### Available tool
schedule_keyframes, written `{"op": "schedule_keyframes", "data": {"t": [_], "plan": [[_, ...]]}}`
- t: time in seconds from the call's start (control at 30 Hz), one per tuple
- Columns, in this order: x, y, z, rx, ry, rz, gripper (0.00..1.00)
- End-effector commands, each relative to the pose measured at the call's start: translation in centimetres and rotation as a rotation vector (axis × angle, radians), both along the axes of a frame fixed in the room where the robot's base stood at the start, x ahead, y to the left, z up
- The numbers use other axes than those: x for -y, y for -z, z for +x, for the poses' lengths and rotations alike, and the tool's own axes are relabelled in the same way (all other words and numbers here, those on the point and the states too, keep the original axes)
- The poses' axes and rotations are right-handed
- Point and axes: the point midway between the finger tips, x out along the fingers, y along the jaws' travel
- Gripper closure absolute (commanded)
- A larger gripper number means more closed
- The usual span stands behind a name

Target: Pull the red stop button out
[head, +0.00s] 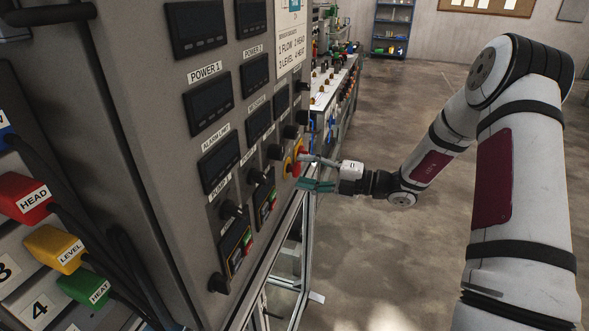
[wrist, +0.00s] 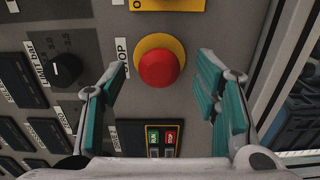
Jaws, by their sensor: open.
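The red stop button (wrist: 159,68) is a round mushroom head on a yellow collar (wrist: 160,41). A label ending in "OP" stands to its left in the wrist view. In the head view the red button (head: 296,169) shows edge-on at the right side of the grey panel (head: 165,150). My gripper (wrist: 160,92) is open, its teal-padded fingers spread left and right of the button's lower side. The button is between and slightly beyond the fingertips, and neither finger appears to touch it. In the head view my gripper (head: 306,172) is close to the panel face.
A black rotary knob (wrist: 66,69) is left of the left finger. A small panel with green RUN and red STOP keys (wrist: 162,139) is below the button. Displays and knobs fill the panel. The panel's metal edge (wrist: 270,60) is at the right. Open floor (head: 400,260) lies right of the panel.

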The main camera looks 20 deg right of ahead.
Motion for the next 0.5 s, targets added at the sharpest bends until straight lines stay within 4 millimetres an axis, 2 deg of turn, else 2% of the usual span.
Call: {"op": "schedule_keyframes", "data": {"t": [0.5], "plan": [[4.4,-0.1,-3.0,0.001,0.000,0.001,0.44]]}}
